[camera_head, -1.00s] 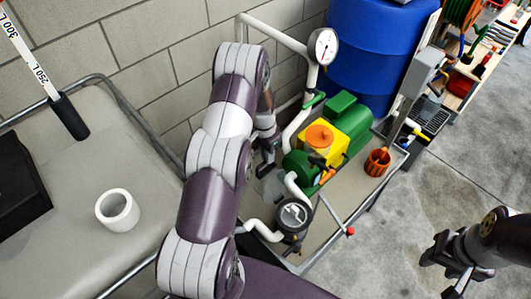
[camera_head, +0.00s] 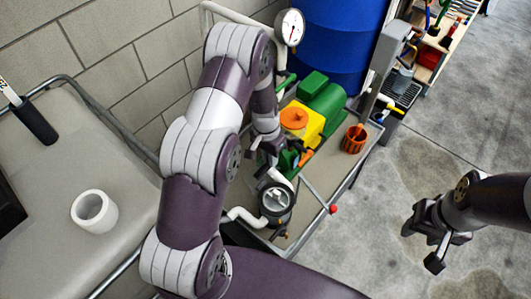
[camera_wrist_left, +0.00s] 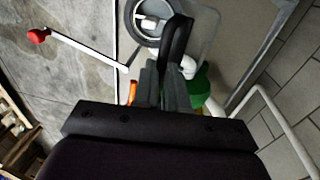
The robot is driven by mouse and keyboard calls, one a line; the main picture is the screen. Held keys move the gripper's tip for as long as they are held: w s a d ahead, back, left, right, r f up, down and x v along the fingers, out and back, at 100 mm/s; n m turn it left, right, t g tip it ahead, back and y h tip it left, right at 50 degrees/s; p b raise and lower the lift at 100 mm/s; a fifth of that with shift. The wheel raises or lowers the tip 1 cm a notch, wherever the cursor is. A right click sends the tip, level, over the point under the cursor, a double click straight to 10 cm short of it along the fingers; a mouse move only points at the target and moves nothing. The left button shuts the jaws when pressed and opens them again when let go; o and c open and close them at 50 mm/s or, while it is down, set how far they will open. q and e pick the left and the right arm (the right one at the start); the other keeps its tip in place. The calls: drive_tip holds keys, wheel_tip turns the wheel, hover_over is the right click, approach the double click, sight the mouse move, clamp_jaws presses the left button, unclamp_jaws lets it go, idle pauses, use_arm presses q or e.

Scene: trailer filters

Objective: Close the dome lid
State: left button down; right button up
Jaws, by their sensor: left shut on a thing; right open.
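The strainer housing (camera_head: 276,200) is a round pot with a dark rim and a pale inside, at the lower middle of the head view. It also shows at the top of the left wrist view (camera_wrist_left: 150,18), with its mouth uncovered. My left gripper (camera_head: 266,160) is just behind the pot. In the left wrist view its fingers (camera_wrist_left: 168,88) are shut on a dark curved rim, seen edge-on, which looks like the dome lid (camera_wrist_left: 177,45), raised beside the pot's mouth. The lid is mostly hidden in the head view. My right gripper (camera_head: 432,232) is open and empty over the floor at right.
A green and yellow pump (camera_head: 318,105) with an orange cap stands behind the pot. White pipes, a pressure gauge (camera_head: 290,27) and a red-tipped lever (camera_head: 333,209) are close by. An orange cup (camera_head: 355,139) stands right of the pump.

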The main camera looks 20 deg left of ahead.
use_arm(q)
drive_tip(key=shift+d, duration=0.1)
idle(0.3)
drive_tip(key=c, duration=1.2)
unclamp_jaws()
drive_tip(key=shift+o, duration=0.2)
drive_tip(key=shift+r, duration=0.1)
drive_tip(key=shift+r, duration=0.3)
wheel_tip(320, 180, up, 12)
drive_tip(key=a+b, duration=0.1)
drive_tip(key=b, duration=0.1)
drive_tip(key=shift+w+a, duration=0.2)
drive_tip(key=shift+f, duration=0.1)
